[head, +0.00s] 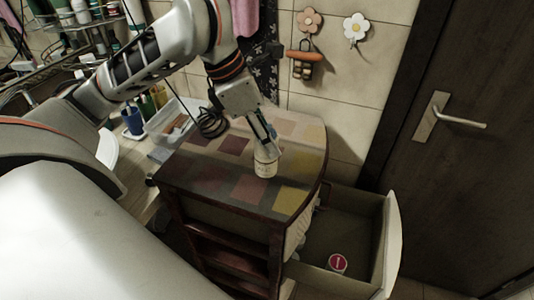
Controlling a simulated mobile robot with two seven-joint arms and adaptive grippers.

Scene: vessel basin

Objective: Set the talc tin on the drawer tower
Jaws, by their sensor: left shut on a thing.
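The talc tin (265,166) is a small cream cylinder, upright at the middle of the drawer tower's top. My left gripper (265,146) comes down from above and is shut on the tin's upper part. The tin's base is at or very near the top surface; I cannot tell whether it touches. The drawer tower (204,184) has a dark wooden frame and a top of coloured square patches with a rounded right end. My right gripper is not in view.
An open drawer (349,225) sticks out at the tower's right, with a red-and-white round item (338,263) inside. A tray (174,117) and bottles stand behind left. A dark door (465,165) is at the right. The tower top around the tin is clear.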

